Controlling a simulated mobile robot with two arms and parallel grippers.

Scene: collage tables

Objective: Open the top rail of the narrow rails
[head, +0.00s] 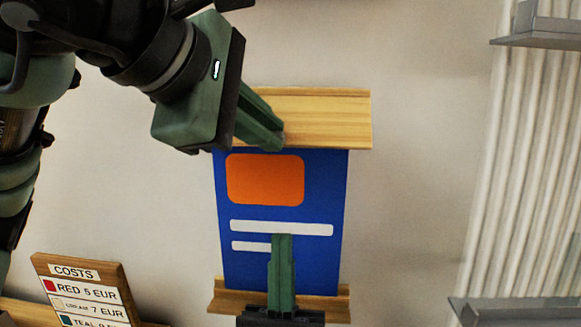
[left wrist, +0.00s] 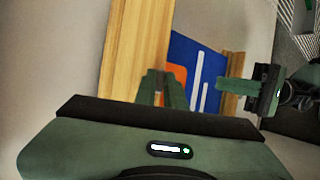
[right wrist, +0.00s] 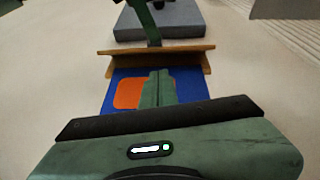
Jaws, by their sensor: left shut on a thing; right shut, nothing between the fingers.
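The narrow rails hold a blue poster (head: 285,190) with an orange block and white bars, on a pale wall. The wooden top rail (head: 335,118) runs along the poster's upper edge; it also shows in the left wrist view (left wrist: 135,50) and the right wrist view (right wrist: 115,63). The wooden bottom rail (head: 235,297) is at its lower edge. My left gripper (head: 278,138) is shut on the top rail's lower edge, near its middle. My right gripper (head: 282,238) is shut and empty, in front of the poster's lower half, hiding part of it and of the bottom rail.
A wooden costs sign (head: 80,285) stands at the lower left. Pale vertical slats (head: 510,180) with grey rails, one above (head: 545,35) and one below (head: 520,310), are on the right. The wall between poster and slats is clear.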

